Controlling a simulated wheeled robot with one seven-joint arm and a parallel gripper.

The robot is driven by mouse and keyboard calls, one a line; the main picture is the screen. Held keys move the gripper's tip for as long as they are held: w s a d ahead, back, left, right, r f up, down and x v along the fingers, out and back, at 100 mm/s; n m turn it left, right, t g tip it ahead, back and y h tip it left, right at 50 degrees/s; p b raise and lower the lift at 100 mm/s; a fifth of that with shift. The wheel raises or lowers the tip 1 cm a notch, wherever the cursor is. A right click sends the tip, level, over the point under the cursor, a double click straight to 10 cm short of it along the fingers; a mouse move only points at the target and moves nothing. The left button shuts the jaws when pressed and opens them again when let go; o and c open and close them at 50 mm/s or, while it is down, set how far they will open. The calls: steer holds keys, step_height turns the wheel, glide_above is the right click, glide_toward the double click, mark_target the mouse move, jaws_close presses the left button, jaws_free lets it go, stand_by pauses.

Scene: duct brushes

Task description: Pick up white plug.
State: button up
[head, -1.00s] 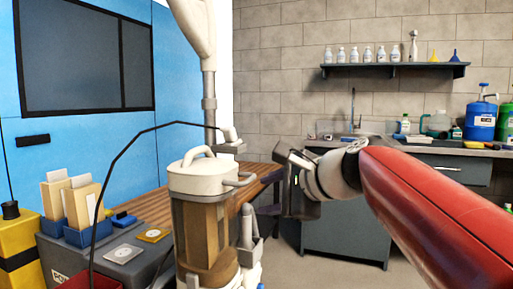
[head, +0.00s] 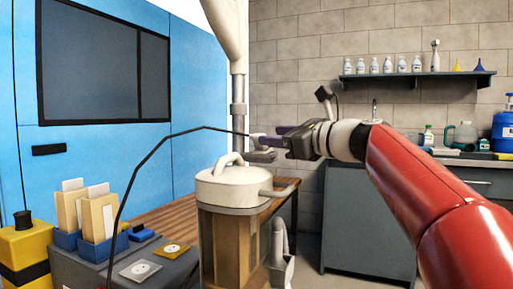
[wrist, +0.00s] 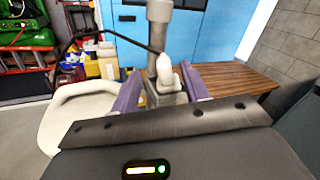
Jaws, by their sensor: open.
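The white plug (wrist: 165,73) stands upright on a grey block (wrist: 168,98) on the pole, with a black cable running from it. In the wrist view it shows between and beyond the two purple fingers of my gripper (wrist: 163,82). In the head view my gripper (head: 268,142) points left at the plug (head: 257,142), whose body is partly hidden by the fingers. My gripper is open and holds nothing. I cannot tell whether a finger touches the plug.
A white-lidded canister (head: 232,187) stands just below and left of my gripper. The black cable (head: 160,150) arches left from the plug. A wooden bench (head: 165,213) lies behind the canister. A grey cabinet (head: 365,220) stands on the right.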

mark_target(259, 134)
steer(key=x, duration=0.6)
steer(key=shift+w+f, duration=0.3)
steer(key=shift+w, duration=0.05)
jaws_close()
steer(key=shift+r+p, duration=0.1)
steer(key=shift+p, duration=0.2)
